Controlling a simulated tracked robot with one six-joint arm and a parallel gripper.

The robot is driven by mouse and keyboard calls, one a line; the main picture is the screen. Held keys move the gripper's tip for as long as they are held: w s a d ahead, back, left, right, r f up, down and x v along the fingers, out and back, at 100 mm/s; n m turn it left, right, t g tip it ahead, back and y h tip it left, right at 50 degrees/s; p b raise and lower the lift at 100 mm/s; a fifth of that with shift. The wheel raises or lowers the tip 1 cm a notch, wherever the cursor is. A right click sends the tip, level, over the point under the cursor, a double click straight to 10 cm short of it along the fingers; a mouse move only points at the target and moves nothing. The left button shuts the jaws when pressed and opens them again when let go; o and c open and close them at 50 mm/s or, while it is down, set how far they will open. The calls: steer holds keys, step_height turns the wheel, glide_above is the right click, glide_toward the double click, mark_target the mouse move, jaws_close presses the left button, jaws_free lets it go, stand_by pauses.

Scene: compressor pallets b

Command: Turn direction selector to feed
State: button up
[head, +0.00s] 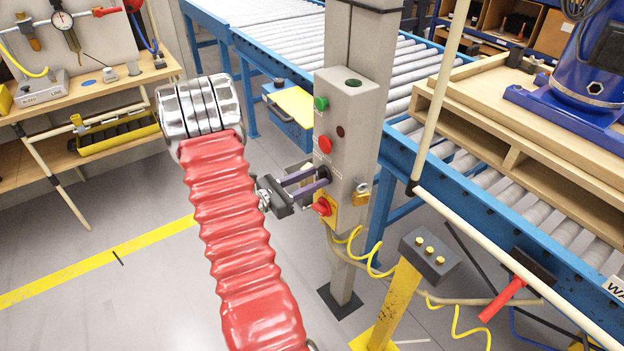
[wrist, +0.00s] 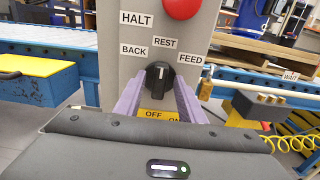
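The direction selector is a black knob (wrist: 160,76) with a white pointer line on the grey control box (head: 349,120). In the wrist view, the line points roughly up toward the REST label (wrist: 164,43); BACK (wrist: 133,50) is to its left and FEED (wrist: 189,59) to its right. My gripper (wrist: 159,82) has its two purple fingers on either side of the knob, with small gaps seeming to show. In the head view, my gripper (head: 316,179) reaches the box from the left, and its fingers partly hide the knob.
A red button (head: 325,144) and a green button (head: 321,103) sit above the selector. A red switch on a yellow OFF/ON plate (head: 331,212) is just below. A brass padlock (head: 362,188) hangs to the right. The blue roller conveyor (head: 408,150) runs behind the post.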

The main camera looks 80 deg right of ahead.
jaws_close()
stand_by(0.5)
steer(key=shift+m, duration=0.4)
steer(key=m, duration=0.4)
steer(key=shift+s+a, duration=0.1)
steer(key=shift+s, duration=0.05)
steer(key=shift+s+a+f+m, duration=0.1)
steer(key=shift+m, duration=2.1)
jaws_free()
